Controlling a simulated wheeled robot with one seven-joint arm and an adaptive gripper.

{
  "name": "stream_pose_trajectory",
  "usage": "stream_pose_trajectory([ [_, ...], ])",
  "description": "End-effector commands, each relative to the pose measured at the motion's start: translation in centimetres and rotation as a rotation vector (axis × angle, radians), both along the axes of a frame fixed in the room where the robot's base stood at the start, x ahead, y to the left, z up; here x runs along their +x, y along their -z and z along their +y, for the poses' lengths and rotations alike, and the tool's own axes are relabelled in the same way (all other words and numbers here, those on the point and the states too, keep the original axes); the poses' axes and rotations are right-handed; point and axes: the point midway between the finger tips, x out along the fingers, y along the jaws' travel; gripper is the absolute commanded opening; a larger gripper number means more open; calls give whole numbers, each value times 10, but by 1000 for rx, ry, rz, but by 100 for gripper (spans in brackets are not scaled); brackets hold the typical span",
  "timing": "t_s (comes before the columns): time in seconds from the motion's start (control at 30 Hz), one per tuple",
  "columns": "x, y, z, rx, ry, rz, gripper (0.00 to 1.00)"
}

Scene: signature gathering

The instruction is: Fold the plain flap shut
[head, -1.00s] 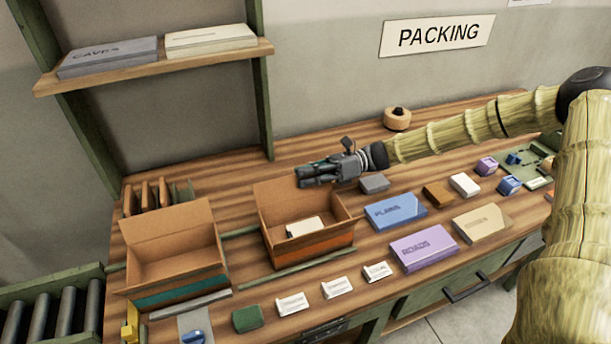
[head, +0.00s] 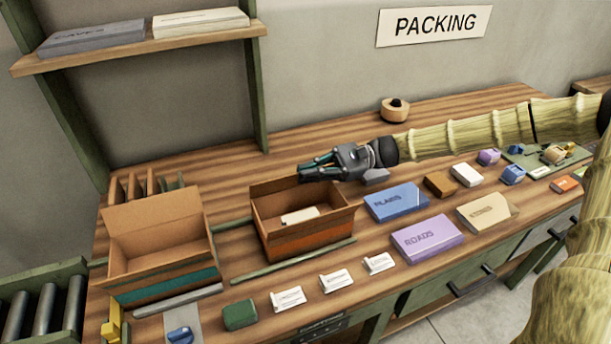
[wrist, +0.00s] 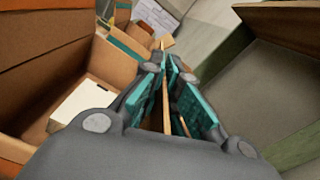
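An open cardboard box with an orange band (head: 305,240) stands mid-table with a pale packet (head: 300,216) inside. Its plain brown back flap (head: 272,200) stands up, its right part hidden by my gripper. My gripper (head: 302,169) is above the back of this box, fingers pointing left and a little apart. In the wrist view my gripper (wrist: 170,68) has its teal pads on either side of a thin brown edge (wrist: 166,105), probably the flap's. Whether they touch it cannot be told. The box interior and packet (wrist: 82,112) lie left of the fingers.
A second open box with a teal band (head: 165,287) stands left, its tall back panel raised. Blue (head: 397,201) and purple (head: 428,239) boxes lie right. White cards (head: 287,299) line the front. A shelf (head: 140,50) hangs above; a tape roll (head: 395,109) is at the back.

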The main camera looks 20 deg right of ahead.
Motion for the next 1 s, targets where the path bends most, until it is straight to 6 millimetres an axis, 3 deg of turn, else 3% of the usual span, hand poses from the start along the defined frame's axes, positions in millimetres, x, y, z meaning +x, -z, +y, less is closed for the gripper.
stream_pose_trajectory([
  [0.5,-15,11,-1,11,1,-346,0],
  [1.0,-18,12,-1,13,0,-412,0],
])
